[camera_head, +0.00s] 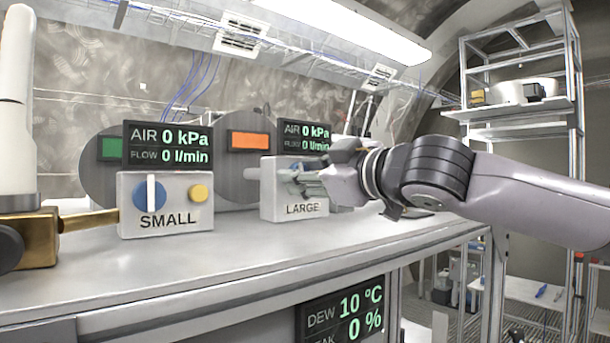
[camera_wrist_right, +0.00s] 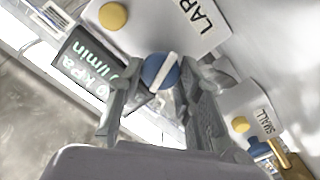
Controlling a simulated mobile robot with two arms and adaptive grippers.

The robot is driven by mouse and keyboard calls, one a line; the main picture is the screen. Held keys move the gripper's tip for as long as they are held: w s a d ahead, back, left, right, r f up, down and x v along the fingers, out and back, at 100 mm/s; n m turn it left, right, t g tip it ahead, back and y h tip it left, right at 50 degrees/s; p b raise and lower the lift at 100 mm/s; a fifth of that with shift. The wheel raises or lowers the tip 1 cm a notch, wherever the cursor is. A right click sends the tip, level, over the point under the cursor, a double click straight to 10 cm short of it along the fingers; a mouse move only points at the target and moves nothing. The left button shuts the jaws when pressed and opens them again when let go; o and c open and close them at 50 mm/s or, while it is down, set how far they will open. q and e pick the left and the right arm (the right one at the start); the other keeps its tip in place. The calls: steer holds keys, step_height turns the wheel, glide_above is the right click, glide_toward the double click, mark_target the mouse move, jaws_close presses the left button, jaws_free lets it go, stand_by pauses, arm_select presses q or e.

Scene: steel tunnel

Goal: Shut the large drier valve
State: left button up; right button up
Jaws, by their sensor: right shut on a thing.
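The large drier valve is a pale box (camera_head: 286,207) marked LARGE on the bench. Its blue knob (camera_wrist_right: 157,78) with a white bar shows in the right wrist view, the bar slanting there. A yellow button (camera_wrist_right: 113,16) sits beside it on the box. My right gripper (camera_head: 312,178) reaches in from the right in front of the box and hides most of its face in the head view. In the wrist view its fingers are closed around the knob. The display above the box (camera_head: 306,136) reads AIR 0 kPa and what looks like FLOW 0 l/min. My left gripper is not in view.
To the left stands a box (camera_head: 165,222) marked SMALL, with a blue knob, bar upright, and a yellow button. A brass pipe (camera_head: 88,220) joins it. Round grey housings behind carry green (camera_head: 112,148) and orange (camera_head: 249,140) panels. The bench front (camera_head: 200,290) is clear.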

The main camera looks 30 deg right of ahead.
steer(key=shift+f+m, duration=0.1)
steer(key=shift+m, duration=0.4)
steer(key=o, duration=1.1)
steer(key=shift+o, duration=0.2)
steer(key=s, duration=0.7)
steer(key=s+d, duration=0.1)
steer(key=s, duration=0.2)
steer(key=shift+s, duration=1)
